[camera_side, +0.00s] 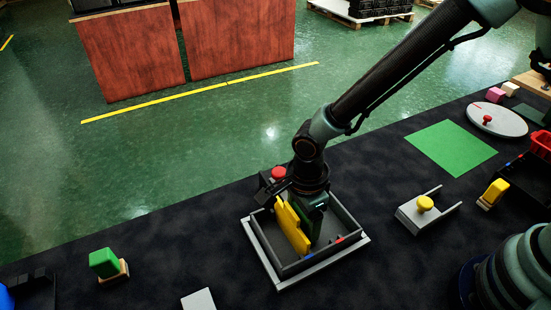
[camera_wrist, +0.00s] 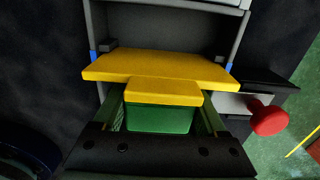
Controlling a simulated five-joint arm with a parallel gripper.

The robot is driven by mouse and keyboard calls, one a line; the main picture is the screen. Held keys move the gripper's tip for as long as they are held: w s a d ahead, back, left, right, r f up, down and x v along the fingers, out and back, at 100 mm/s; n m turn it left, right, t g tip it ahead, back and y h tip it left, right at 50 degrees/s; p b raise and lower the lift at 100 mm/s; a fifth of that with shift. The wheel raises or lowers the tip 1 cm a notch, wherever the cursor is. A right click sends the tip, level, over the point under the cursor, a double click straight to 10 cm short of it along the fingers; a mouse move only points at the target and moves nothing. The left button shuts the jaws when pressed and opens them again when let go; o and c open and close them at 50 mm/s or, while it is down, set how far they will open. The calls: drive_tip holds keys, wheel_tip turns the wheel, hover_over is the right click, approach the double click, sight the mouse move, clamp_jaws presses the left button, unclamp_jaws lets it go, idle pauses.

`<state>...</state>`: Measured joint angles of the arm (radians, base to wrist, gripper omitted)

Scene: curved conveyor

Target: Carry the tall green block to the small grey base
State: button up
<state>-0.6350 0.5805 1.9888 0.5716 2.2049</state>
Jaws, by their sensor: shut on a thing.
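My gripper (camera_side: 310,222) is down over a dark grey open tray and is shut on a yellow-and-green piece. In the wrist view the piece's green part (camera_wrist: 160,118) sits between the fingers, with a wide yellow part (camera_wrist: 160,67) across it. I cannot tell whether these are one thing or two. In the side view the yellow part (camera_side: 291,229) slants beside the fingers, inside the tray. A separate green block (camera_side: 104,262) stands on a small wooden base at the lower left. A small light grey plate (camera_side: 198,299) lies at the bottom edge, partly cut off.
The tray (camera_side: 347,219) has raised walls around my gripper. A red knob (camera_side: 278,173) stands close behind it; it also shows in the wrist view (camera_wrist: 268,118). To the right are a grey fixture with a yellow knob (camera_side: 424,202) and a flat green sheet (camera_side: 450,146).

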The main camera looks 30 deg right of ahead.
drive_tip(key=o, duration=1.3)
drive_tip(key=shift+f, duration=0.1)
wheel_tip(320, 180, up, 12)
drive_tip(key=shift+f, duration=0.2)
drive_tip(key=shift+r, duration=0.3)
drive_tip(key=shift+w+d+r, duration=0.1)
drive_tip(key=shift+d+r, duration=0.1)
drive_tip(key=shift+r, duration=0.1)
drive_tip(key=s+d+r+n+t, duration=0.1)
drive_tip(key=d+r+n+t, duration=0.1)
drive_tip(key=d+r+n, duration=0.3)
drive_tip(key=s+d+r+n+t, duration=0.1)
drive_tip(key=d+r+n+t, duration=0.2)
drive_tip(key=d+n, duration=1)
drive_tip(key=shift+s+d+r+t, duration=0.35)
drive_tip(key=shift+d+r, duration=1.3)
drive_tip(key=shift+d, duration=0.6)
